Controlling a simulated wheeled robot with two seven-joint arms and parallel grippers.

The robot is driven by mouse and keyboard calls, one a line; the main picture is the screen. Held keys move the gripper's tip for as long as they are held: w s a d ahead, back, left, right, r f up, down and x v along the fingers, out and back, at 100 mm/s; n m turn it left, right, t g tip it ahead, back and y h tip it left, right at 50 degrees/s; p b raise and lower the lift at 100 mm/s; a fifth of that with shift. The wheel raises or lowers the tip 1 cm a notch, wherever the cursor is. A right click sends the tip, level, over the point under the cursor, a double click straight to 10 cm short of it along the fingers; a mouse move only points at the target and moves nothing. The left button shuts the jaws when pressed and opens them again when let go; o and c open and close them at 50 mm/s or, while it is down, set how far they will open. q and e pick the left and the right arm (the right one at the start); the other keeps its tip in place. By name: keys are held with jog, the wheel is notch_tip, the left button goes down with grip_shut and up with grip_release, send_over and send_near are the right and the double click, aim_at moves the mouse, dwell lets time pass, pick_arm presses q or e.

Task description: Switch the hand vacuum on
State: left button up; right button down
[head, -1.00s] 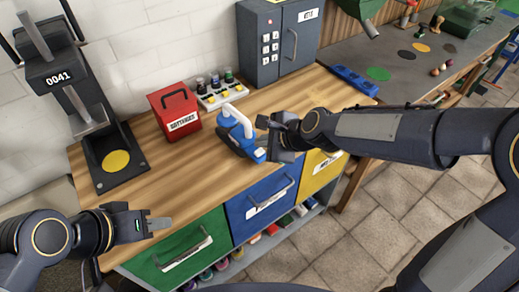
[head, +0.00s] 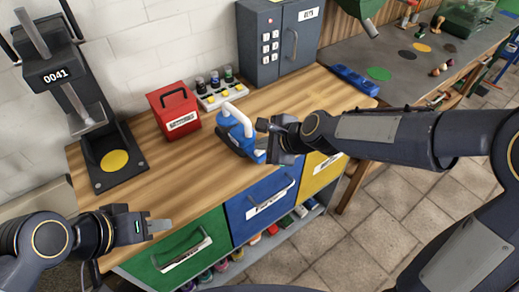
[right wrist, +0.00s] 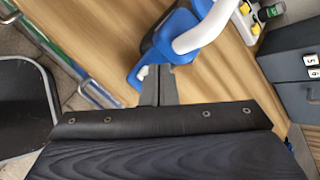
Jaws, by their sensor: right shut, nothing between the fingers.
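The hand vacuum (head: 235,132) stands on the wooden bench top, blue with a white handle loop. It also shows in the right wrist view (right wrist: 171,46), with a small white part at its near blue end. My right gripper (head: 268,148) is at the right side of the vacuum, shut and empty. In the right wrist view its closed fingertips (right wrist: 158,72) are right at the vacuum's blue body by the white part; I cannot tell whether they touch. My left gripper (head: 158,226) hangs over the bench's front left edge, away from the vacuum; its finger gap is not clear.
A red batteries box (head: 174,110) and a tray with several bottles (head: 219,94) stand behind the vacuum. A press marked 0041 (head: 115,160) is at left, a grey keypad cabinet (head: 279,45) at the back. Green, blue and yellow drawers are below the front edge.

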aim_at(263, 156)
jog(key=shift+f, duration=0.35)
jog(key=shift+r, duration=0.15)
jog(key=shift+r+p, duration=0.8)
jog(key=shift+r, duration=0.05)
notch_tip(263, 156, up, 6)
jog(key=p, duration=0.6)
dwell(0.4)
